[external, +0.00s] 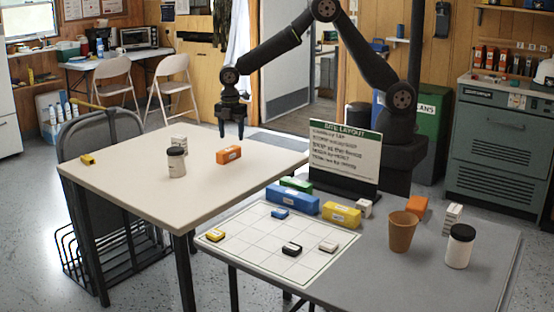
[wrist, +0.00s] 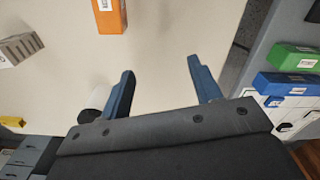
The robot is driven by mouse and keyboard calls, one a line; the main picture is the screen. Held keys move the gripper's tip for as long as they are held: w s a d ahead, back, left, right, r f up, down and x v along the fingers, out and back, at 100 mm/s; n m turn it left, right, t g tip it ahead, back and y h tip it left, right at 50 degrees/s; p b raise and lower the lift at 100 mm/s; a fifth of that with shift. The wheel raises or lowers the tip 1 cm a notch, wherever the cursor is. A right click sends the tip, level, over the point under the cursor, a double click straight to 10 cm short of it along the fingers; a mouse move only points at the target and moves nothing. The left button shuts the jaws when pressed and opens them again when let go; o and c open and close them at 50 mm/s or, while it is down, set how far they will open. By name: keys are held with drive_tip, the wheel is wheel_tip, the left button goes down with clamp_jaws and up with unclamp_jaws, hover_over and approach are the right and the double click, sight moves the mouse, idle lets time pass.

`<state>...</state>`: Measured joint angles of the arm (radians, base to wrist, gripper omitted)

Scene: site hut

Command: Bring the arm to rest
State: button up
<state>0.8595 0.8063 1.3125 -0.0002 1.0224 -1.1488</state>
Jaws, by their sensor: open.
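My gripper (external: 232,130) hangs pointing down over the far edge of the cream table (external: 200,200), above an orange block (external: 229,155) and slightly behind it in the external view. Its two fingers are apart with nothing between them. In the wrist view my gripper (wrist: 163,88) is open over bare tabletop, with the orange block (wrist: 109,14) beyond the fingertips. My arm bends up from its base behind the grey table and reaches left to the cream table.
A dark-lidded jar (external: 177,163) and a white-grey block (external: 179,142) stand on the cream table. The grey table (external: 420,285) holds a gridded sheet (external: 262,247) with small blocks, a sign (external: 344,155), a brown cup (external: 402,232) and another jar (external: 459,247).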

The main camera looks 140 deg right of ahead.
drive_tip(key=w+a+n, duration=0.3)
drive_tip(key=w+a, duration=0.9)
drive_tip(key=a, duration=0.5)
drive_tip(key=w+a+n, duration=0.3)
drive_tip(key=w+a, duration=0.9)
drive_tip(key=a, duration=0.5)
drive_tip(key=shift+w+n, duration=0.2)
drive_tip(key=shift+n, duration=0.1)
drive_tip(key=shift+d, duration=0.1)
drive_tip(key=s+d+m, duration=0.1)
drive_tip(key=s+d, duration=0.3)
drive_tip(key=d, duration=0.5)
drive_tip(key=s+d+m, duration=0.2)
drive_tip(key=s+d, duration=0.3)
drive_tip(key=d, duration=0.4)
drive_tip(key=shift+d, duration=0.3)
